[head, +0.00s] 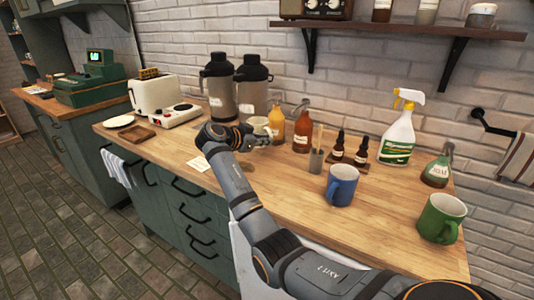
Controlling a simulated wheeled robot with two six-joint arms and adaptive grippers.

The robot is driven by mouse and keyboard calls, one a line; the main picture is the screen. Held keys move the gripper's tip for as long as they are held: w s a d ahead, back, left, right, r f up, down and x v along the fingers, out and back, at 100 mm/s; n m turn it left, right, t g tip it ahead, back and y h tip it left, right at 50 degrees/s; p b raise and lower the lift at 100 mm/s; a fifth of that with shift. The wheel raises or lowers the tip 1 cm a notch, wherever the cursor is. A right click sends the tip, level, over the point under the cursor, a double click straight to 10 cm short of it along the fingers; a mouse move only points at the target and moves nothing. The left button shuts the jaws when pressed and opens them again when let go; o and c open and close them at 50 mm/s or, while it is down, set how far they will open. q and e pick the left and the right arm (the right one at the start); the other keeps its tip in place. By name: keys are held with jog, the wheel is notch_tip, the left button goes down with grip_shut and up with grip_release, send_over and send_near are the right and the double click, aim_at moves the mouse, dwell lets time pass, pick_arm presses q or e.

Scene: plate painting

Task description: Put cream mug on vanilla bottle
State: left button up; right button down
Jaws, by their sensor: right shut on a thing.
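The cream mug (259,124) is at my right gripper (262,138), above the counter near the syrup bottles. My right gripper is shut on it; the fingers are small and partly hidden, so the exact grip is unclear. A yellow bottle (277,124) stands just right of the mug, and an amber-brown bottle (302,130) stands beside it. Their labels are too small to read, so I cannot tell which is vanilla. I cannot tell whether the mug touches the yellow bottle. My left gripper is not in view.
On the wooden counter (285,190) stand a blue mug (341,187), a green mug (440,219), a spray bottle (398,138), dropper bottles (338,146) and a stirrer cup (316,161). Two thermoses (219,92) stand behind. The front middle of the counter is mostly clear.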

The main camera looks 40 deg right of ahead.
jog(key=f+b, duration=0.1)
jog(key=f, duration=0.1)
jog(key=f+b, duration=0.1)
jog(key=shift+s+d+f, duration=0.2)
jog(key=shift+d+f, duration=0.15)
jog(key=shift+d, duration=0.05)
jog(key=shift+f, duration=0.15)
jog(key=c, duration=1.9)
grip_release()
jog(key=shift+f, duration=0.1)
jog(key=o, duration=0.5)
jog(key=shift+c, duration=0.2)
